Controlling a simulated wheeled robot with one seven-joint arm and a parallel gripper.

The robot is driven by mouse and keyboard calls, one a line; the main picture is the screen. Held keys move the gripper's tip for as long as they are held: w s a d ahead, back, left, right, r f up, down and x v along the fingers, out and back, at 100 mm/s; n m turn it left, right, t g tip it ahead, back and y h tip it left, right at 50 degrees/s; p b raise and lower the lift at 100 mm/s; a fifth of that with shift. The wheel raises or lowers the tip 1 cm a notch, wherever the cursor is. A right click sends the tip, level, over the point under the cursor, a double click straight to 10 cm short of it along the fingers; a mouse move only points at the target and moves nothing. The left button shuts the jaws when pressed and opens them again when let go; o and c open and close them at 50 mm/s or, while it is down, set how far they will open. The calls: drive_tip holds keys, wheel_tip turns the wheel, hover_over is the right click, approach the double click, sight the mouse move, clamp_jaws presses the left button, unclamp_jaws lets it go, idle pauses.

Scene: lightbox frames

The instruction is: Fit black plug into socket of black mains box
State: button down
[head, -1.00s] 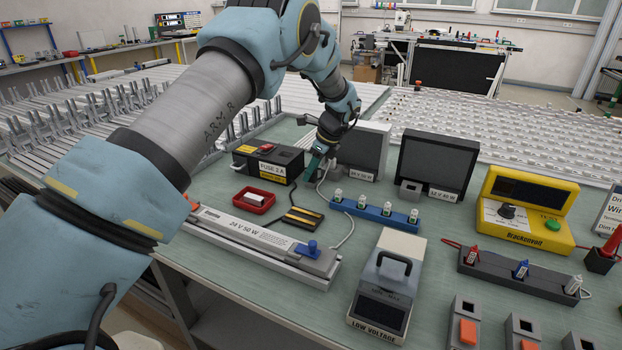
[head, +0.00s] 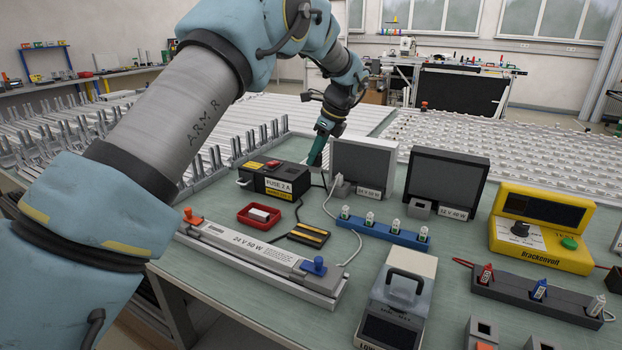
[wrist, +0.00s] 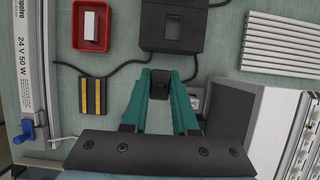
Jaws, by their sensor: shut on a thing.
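The black mains box (head: 272,178), labelled FUSE 2 A with a red switch on top, stands at the back of the bench. It also shows at the top of the wrist view (wrist: 174,26). My gripper (head: 317,160) is just right of and behind the box in the head view. In the wrist view its green fingers (wrist: 160,78) are shut on the small black plug (wrist: 158,88), held apart from the box's near side. A dark cable runs beside the right finger.
A grey panel box (head: 362,165) with a white plug (head: 340,186) stands close on the right. A red tray (head: 259,215), a black pad with yellow stripes (head: 309,234) and a blue strip (head: 383,231) lie in front. Cables cross the bench between them.

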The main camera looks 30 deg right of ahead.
wheel_tip(320, 180, up, 5)
hover_over(287, 181)
drive_tip(key=w+d, duration=0.4)
wheel_tip(287, 181, down, 9)
drive_tip(key=p, duration=0.3)
drive_tip(key=shift+w+a+f+p, duration=0.1)
drive_tip(key=shift+w+f+p, duration=0.05)
drive_tip(key=shift+p, duration=0.15)
drive_tip(key=shift+f, duration=0.15)
drive_tip(key=c, duration=0.7)
unclamp_jaws()
